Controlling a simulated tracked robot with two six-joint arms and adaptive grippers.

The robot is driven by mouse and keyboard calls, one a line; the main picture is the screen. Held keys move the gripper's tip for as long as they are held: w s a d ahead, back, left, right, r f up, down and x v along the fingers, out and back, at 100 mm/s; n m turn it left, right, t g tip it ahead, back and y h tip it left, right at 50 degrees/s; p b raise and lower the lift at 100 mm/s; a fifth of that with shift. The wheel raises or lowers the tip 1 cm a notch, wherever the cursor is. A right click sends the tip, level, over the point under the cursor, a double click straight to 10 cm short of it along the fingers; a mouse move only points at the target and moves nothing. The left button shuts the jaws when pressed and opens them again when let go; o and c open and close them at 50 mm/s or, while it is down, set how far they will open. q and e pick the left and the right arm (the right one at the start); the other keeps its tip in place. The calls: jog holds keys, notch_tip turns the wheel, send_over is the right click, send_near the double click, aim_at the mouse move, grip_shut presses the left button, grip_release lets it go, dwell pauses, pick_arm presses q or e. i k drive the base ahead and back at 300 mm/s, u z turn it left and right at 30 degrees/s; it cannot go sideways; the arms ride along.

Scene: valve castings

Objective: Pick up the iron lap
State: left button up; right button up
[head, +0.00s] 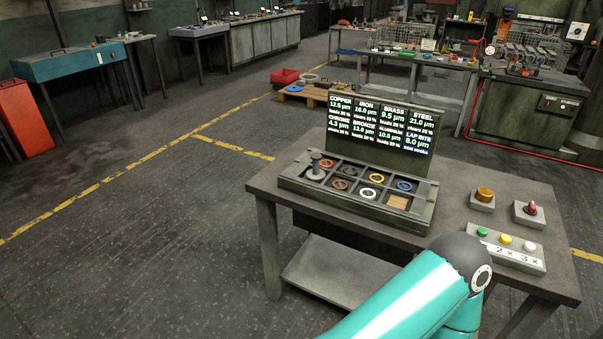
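An open green case (431,205) sits on the grey workbench, with a tray of small compartments and a raised lid panel. A grey disc with a dark upright knob (316,168) stands at the tray's left end; it looks like the iron lap, but no label on it is readable. Other compartments hold a brown ring (340,184), an orange ring (376,178), a blue ring (404,186), a white ring (367,193) and a tan block (398,202). Neither of my grippers is in view; only a teal arm of mine shows at the bottom.
The lid panel (378,123) lists metals with micron values. Right of the case on the workbench (458,213) are an orange knob (485,194), a red knob (531,208) and a button box (510,254). Open floor lies left; other benches stand behind.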

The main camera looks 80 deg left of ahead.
aim_at(315, 175)
jog(key=u, duration=0.4)
jog(key=i, duration=0.2)
jog(key=u, duration=1.5)
jog(key=i, duration=0.85)
jog(key=z, duration=0.2)
jog(key=k, duration=0.75)
jog(key=u, duration=0.25)
jog(key=i, duration=0.8)
jog(key=z, duration=0.15)
